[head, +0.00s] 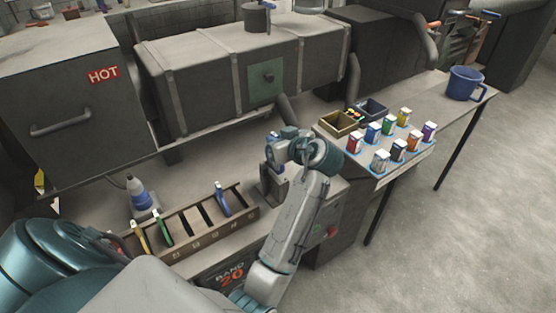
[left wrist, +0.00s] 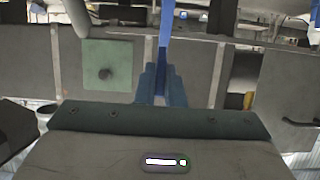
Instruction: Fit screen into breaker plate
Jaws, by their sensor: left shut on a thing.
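My left gripper (head: 276,153) is at the middle of the head view, above a dark grey block (head: 272,187) on the bench. In the left wrist view the gripper (left wrist: 160,80) is shut on a narrow blue piece (left wrist: 165,32), which sticks out past the fingertips. Its far end is out of frame. A bit of blue (head: 271,139) also shows at the gripper in the head view. I cannot tell whether it touches the block. I cannot make out the screen or the breaker plate for certain. My right gripper is not in view.
A slotted rack (head: 185,222) holds yellow-, green- and blue-handled pieces. A blue-grey bottle (head: 141,195) stands behind it. Several colored cans (head: 381,160), open bins (head: 340,123) and a blue mug (head: 464,83) stand at right. A HOT-marked box (head: 60,105) and a long machine (head: 200,85) are behind.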

